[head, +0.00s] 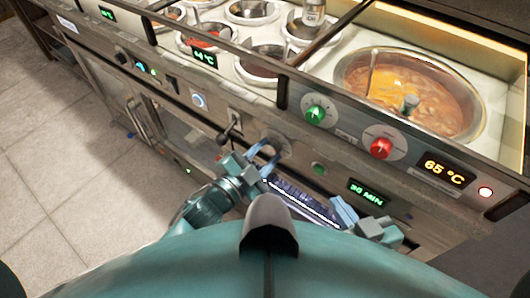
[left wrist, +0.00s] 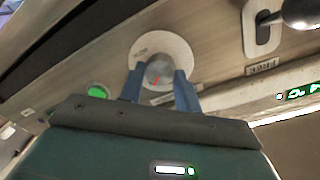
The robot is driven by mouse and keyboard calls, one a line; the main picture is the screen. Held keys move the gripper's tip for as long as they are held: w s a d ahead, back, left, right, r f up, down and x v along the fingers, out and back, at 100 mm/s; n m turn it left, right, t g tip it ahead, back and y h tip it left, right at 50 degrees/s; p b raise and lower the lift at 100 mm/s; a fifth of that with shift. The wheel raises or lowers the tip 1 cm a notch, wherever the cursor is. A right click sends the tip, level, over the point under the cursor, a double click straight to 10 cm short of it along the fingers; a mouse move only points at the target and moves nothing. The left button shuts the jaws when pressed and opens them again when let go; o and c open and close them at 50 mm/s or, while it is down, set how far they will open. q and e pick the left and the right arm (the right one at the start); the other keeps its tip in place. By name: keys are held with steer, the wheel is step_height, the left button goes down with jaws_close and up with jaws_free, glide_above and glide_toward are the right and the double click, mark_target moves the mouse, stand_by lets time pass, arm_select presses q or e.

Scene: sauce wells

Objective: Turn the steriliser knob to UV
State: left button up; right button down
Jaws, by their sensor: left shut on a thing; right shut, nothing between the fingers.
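The dial plate also shows in the head view (head: 284,150) on the lower front panel. My left gripper (left wrist: 160,82) is shut on the knob, with one blue finger on each side of it. In the head view the left gripper (head: 265,150) reaches the panel there and partly covers the knob. The dial's lettering is too small to read. My right gripper (head: 346,212) is shut and empty, low in front of the counter, right of the dial.
A green button (head: 319,168) and a green "30 MIN" display (head: 367,192) sit right of the dial. A lever in a slot (head: 234,122) is to its left. Above are green (head: 315,112) and red (head: 381,148) knobs and a soup well (head: 410,90). Open tiled floor lies left.

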arm_select(q)
steer(key=o, duration=1)
steer(key=p+v, duration=0.1)
steer(key=v, duration=1.2)
